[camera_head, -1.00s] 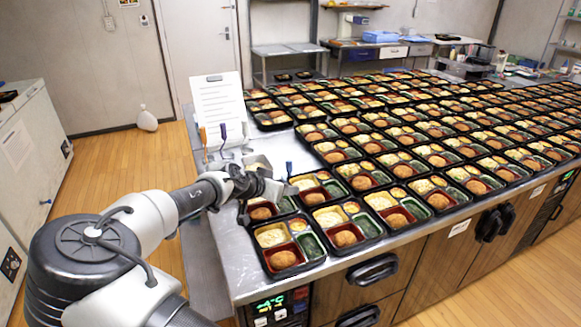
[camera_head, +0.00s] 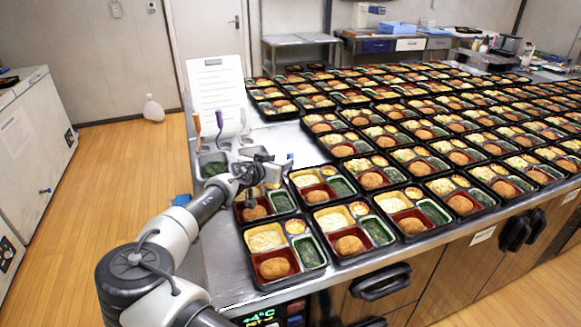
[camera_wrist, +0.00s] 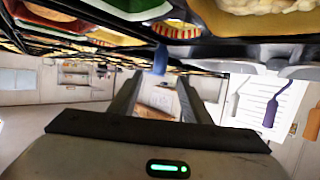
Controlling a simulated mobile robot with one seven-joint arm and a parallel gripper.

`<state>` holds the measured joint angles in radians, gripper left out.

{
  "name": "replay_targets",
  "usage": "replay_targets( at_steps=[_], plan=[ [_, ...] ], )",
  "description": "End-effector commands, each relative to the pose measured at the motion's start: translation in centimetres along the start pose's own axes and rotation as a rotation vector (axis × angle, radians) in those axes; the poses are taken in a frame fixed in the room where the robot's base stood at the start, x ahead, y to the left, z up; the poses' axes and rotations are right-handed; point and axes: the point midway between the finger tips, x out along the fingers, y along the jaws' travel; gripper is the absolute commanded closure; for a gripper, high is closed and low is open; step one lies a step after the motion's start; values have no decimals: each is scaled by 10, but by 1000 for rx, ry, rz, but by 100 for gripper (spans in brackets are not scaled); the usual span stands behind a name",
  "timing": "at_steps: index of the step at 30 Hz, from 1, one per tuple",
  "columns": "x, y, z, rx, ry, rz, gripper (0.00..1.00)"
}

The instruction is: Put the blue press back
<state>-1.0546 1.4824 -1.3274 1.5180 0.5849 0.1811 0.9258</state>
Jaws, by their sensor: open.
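The blue press shows as a small blue upright piece (camera_head: 290,158) just right of my gripper (camera_head: 264,168) in the head view, beside the front-left bento trays. In the wrist view, which is upside down, the blue press (camera_wrist: 160,60) shows between and beyond the tips of my gripper (camera_wrist: 158,88), close to a tray edge. My gripper is open and nothing is between its fingers. The lower part of the press is hidden. A rack with an orange-brown handle (camera_head: 197,126) and a purple-blue handle (camera_head: 219,119) stands behind containers at the counter's left end.
Rows of filled bento trays (camera_head: 325,257) cover most of the steel counter (camera_head: 222,262). A white printed sheet (camera_head: 215,90) stands behind the rack. A container of green food (camera_head: 213,165) is left of my gripper. Open floor lies left of the counter.

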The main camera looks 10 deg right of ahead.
Motion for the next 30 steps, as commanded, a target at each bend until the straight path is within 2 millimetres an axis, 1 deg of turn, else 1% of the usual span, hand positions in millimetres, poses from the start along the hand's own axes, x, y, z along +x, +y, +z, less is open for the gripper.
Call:
replay_targets(
  at_steps=[1,3,6,11,19,23,29,30],
  plan=[
    [11,1,0,0,0,2,57],
    [22,1,0,-1,0,1,57],
    [33,0,0,-1,0,1,57],
    [42,0,-1,-1,0,1,57],
    [80,1,-4,-2,1,1,57],
    [89,0,-4,-1,0,0,57],
    [90,0,-4,0,-1,0,57],
    [90,0,-4,0,-1,0,60]
  ],
)
